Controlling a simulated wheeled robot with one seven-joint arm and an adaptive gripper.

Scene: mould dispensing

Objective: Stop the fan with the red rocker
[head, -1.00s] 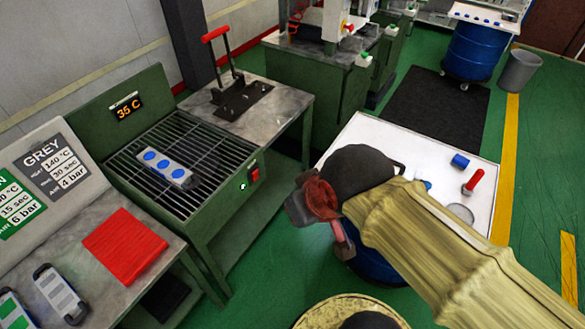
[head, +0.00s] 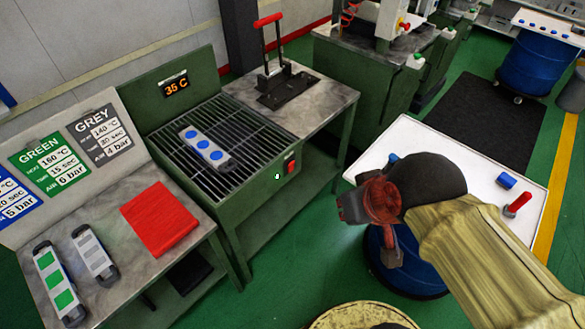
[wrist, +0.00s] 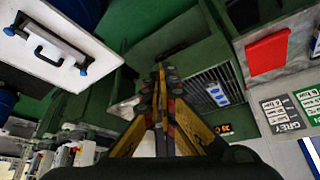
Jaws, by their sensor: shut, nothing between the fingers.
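The red rocker (head: 292,165) is on the front face of the green cooling unit (head: 262,194), at its right end. A small green light (head: 277,177) shows beside it. The unit's top is a dark slatted grille (head: 243,115), and a display (head: 176,85) on its back panel reads 35 C. The fan itself is not visible. A grey mould with blue round cavities (head: 206,148) lies on the grille. My gripper (head: 393,257) is shut and empty, to the right of the rocker and clearly apart from it. Its closed fingers also show in the wrist view (wrist: 161,72); I cannot make out the rocker there.
A bench with a red mat (head: 160,219) and two moulds (head: 94,256) stands at left. A lever press (head: 282,82) stands behind the cooling unit. A white-topped table (head: 408,130) on a blue drum is behind my arm. Green floor lies open between the unit and the drum.

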